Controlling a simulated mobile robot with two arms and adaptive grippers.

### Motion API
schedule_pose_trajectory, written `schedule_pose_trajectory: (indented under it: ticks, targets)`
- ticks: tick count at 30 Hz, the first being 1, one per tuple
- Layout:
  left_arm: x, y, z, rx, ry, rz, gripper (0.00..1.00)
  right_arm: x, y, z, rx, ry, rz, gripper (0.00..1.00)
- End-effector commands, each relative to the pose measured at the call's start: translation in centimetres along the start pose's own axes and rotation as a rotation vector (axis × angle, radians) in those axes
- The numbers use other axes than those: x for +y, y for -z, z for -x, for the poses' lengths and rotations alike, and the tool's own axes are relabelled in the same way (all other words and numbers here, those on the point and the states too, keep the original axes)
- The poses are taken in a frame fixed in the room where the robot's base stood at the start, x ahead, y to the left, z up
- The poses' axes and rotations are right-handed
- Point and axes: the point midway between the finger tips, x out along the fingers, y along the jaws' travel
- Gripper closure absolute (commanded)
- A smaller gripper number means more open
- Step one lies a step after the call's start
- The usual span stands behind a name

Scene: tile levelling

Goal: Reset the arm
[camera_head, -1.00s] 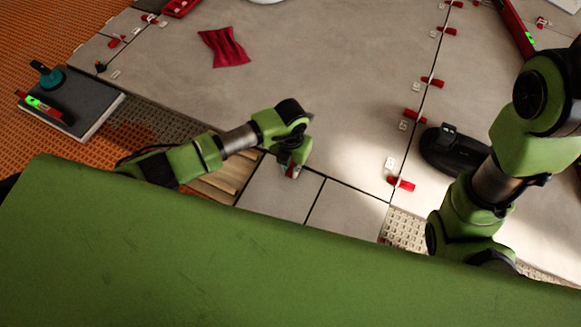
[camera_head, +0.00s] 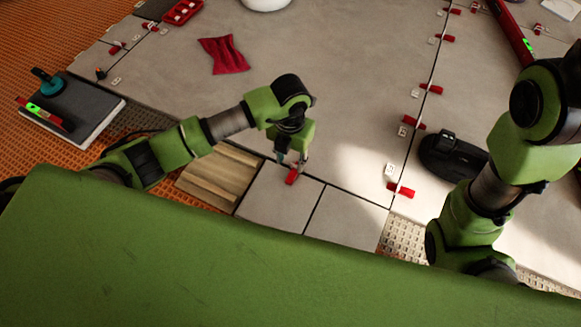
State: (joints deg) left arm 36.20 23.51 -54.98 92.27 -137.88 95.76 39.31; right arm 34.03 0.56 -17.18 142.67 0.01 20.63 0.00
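My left arm reaches in from the left, and its gripper (camera_head: 291,163) points down over the small grey tiles near the front. A red wedge (camera_head: 291,176) shows right at its fingertips, above or on the small tile (camera_head: 272,196). I cannot tell whether the fingers grip the wedge or are just over it. My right arm (camera_head: 500,180) stands at the right side of the view. Its gripper is out of view.
Red wedges and white clips line the tile joint (camera_head: 405,190). A black tool (camera_head: 452,155) lies near my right arm. A red cloth (camera_head: 223,54) lies on the large tile. Wooden boards (camera_head: 218,177) lie left of the small tiles. A dark tile stack (camera_head: 72,108) sits at left.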

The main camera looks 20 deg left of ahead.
Motion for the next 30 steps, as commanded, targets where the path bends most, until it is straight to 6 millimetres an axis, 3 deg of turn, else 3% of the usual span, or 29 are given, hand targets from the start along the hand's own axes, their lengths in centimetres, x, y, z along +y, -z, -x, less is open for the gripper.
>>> schedule_pose_trajectory:
  ticks: [6, 14, 17, 20, 23, 26, 30]
  targets:
    - [0.0, -0.1, 2.6, -0.001, 0.001, 0.0, 0.66, 0.0, 0.0, 0.0, 0.0, 0.001, 0.0, 0.65]
    - [-0.1, 0.0, 2.9, 0.001, 0.003, 0.0, 0.66, 0.0, 0.0, 0.0, 0.0, 0.001, 0.0, 0.65]
    - [-1.3, 0.7, 3.2, 0.014, 0.043, -0.016, 0.66, 0.1, -0.3, 0.0, -0.008, -0.002, -0.001, 0.65]
    - [-4.5, 2.4, 4.0, 0.048, 0.151, -0.056, 0.66, 0.3, -0.9, 0.1, -0.025, -0.008, -0.003, 0.65]
    - [-9.2, 5.1, 5.8, 0.096, 0.325, -0.115, 0.66, 0.6, -1.8, 0.5, -0.052, -0.018, -0.006, 0.65]
    - [-14.1, 8.1, 8.7, 0.143, 0.525, -0.172, 0.66, 0.8, -2.5, 1.0, -0.08, -0.028, -0.01, 0.65]
    - [-19.8, 12.0, 14.4, 0.194, 0.807, -0.234, 0.66, 1.1, -3.5, 1.7, -0.118, -0.043, -0.015, 0.65]
